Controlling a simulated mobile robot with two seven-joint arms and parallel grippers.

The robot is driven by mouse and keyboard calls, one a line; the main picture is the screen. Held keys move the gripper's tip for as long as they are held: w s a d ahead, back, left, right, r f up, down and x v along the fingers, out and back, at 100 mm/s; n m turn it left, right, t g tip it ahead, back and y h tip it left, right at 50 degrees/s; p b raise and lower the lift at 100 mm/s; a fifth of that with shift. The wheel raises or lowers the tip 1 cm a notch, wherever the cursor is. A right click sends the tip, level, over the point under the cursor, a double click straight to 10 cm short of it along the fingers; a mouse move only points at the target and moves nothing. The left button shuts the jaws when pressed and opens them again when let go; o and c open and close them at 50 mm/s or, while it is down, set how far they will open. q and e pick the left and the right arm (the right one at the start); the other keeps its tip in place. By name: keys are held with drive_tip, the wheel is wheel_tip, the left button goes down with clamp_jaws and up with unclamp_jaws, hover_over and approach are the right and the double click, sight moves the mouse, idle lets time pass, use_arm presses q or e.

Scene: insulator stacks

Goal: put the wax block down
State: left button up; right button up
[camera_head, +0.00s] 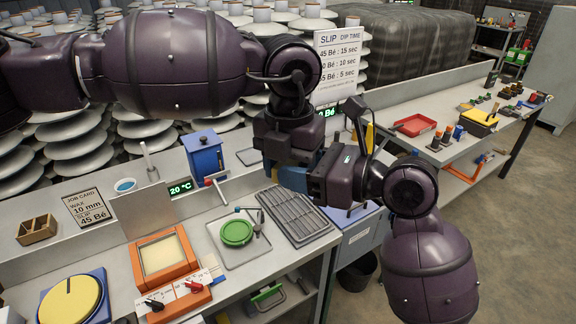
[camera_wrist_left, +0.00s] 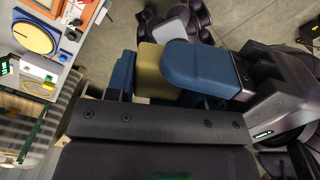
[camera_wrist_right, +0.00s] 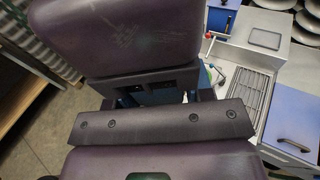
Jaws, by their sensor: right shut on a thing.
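The yellow-olive wax block (camera_wrist_left: 153,72) shows in the left wrist view among blue fingers. My right gripper (camera_head: 316,163) is shut on it, with a large blue finger (camera_wrist_left: 205,68) across the block's side. My left gripper (camera_head: 292,177) is right beside it, fingers spread, one blue finger (camera_wrist_left: 122,75) next to the block; the far finger is mostly hidden. In the right wrist view a large dark body hides most of the fingers.
The bench (camera_head: 205,285) holds an orange-framed pan (camera_head: 162,254), a green disc (camera_head: 237,232) on a tray, a yellow disc (camera_head: 70,299) and a blue box (camera_head: 204,153). A red tray (camera_head: 415,125) is on the back-right bench.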

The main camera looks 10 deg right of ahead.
drive_tip(key=o, duration=1)
drive_tip(key=shift+d, duration=0.1)
